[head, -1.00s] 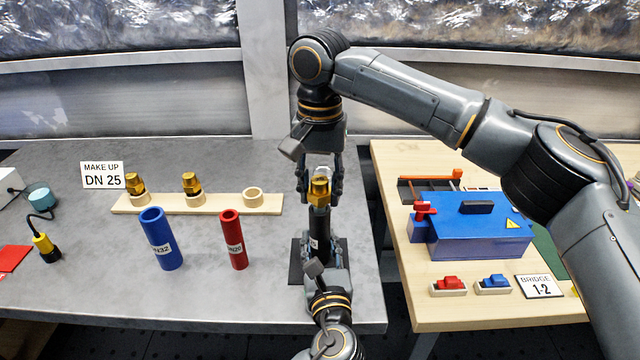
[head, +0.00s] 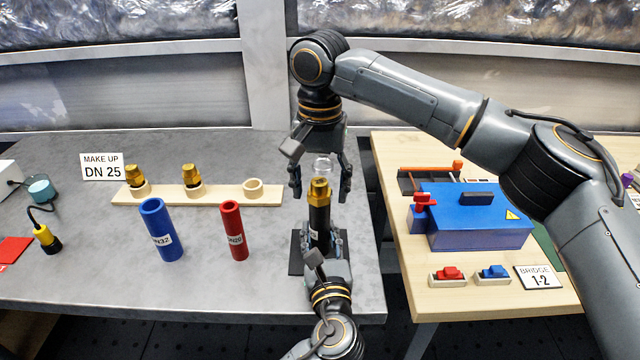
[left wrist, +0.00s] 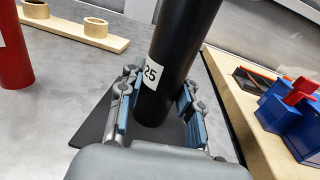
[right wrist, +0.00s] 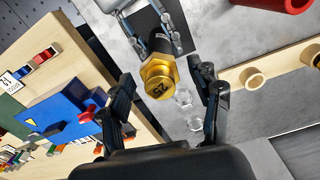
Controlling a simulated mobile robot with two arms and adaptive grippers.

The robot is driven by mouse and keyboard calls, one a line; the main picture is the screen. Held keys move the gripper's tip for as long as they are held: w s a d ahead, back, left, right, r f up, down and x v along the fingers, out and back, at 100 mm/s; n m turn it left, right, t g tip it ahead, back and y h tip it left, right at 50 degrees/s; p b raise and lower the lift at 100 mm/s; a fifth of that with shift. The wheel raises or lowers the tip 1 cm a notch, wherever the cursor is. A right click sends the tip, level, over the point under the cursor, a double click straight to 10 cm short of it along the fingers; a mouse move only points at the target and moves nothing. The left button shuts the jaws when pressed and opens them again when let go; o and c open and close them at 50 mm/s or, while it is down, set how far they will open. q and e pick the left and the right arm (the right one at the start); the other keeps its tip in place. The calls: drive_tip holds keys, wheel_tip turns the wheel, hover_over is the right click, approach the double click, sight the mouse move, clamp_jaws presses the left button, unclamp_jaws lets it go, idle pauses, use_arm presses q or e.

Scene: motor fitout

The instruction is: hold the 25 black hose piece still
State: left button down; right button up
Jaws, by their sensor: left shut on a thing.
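The black hose piece (head: 319,228) stands upright on a dark plate (head: 297,262) at the right of the grey table; its white label reads 25 in the left wrist view (left wrist: 151,74). A brass fitting (head: 319,191) sits on its top end; it also shows, marked 25, in the right wrist view (right wrist: 158,80). My left gripper (head: 321,243) is shut on the hose's lower part, one finger on each side (left wrist: 158,108). My right gripper (head: 320,187) is open, pointing down, with its fingers apart on both sides of the fitting.
A blue hose (head: 160,232) and a red hose (head: 233,232) stand to the left. A wooden rack (head: 220,198) behind them holds two brass fittings and an empty ring. A wooden table (head: 440,306) with a blue box (head: 478,226) is at right. Clear, glass-like shapes (head: 322,165) show above the fitting.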

drive_tip(key=shift+o, duration=0.4)
drive_tip(key=o, duration=0.4)
drive_tip(key=shift+r, duration=3)
use_arm(q)
drive_tip(key=shift+c, duration=0.8)
unclamp_jaws()
drive_tip(key=shift+o, duration=0.8)
